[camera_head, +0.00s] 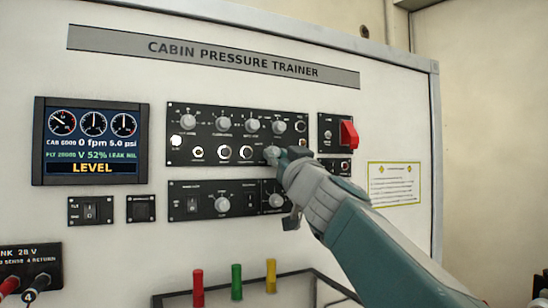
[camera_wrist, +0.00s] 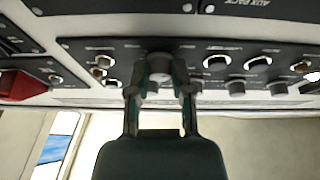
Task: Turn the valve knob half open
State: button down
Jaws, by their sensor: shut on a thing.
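My gripper (camera_head: 273,155) reaches in from the lower right to the lower row of the upper black control panel. In the wrist view my gripper (camera_wrist: 160,92) has its two fingers either side of a grey valve knob (camera_wrist: 158,66) and is shut on it. In the head view the gripper covers this knob, and its label and pointer cannot be read.
The upper panel (camera_head: 209,108) carries several other knobs close to my gripper. A red switch cover (camera_head: 349,135) juts out just right of it. A lower panel (camera_head: 180,210) lies beneath. Red (camera_head: 198,288), green (camera_head: 237,282) and yellow (camera_head: 271,276) handles stand below.

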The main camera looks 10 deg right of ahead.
jog(key=shift+a+r+m+h, duration=0.1)
jog(key=shift+m+h, duration=0.55)
jog(key=shift+m, duration=0.55)
jog(key=shift+a+m+h, duration=0.1)
jog(key=shift+m+h, duration=0.55)
jog(key=shift+m, duration=0.55)
jog(key=shift+m+h, duration=0.4)
jog(key=shift+m, duration=0.6)
jog(key=shift+s, duration=0.1)
jog(key=c, duration=0.5)
grip_release()
jog(key=v, duration=1.2)
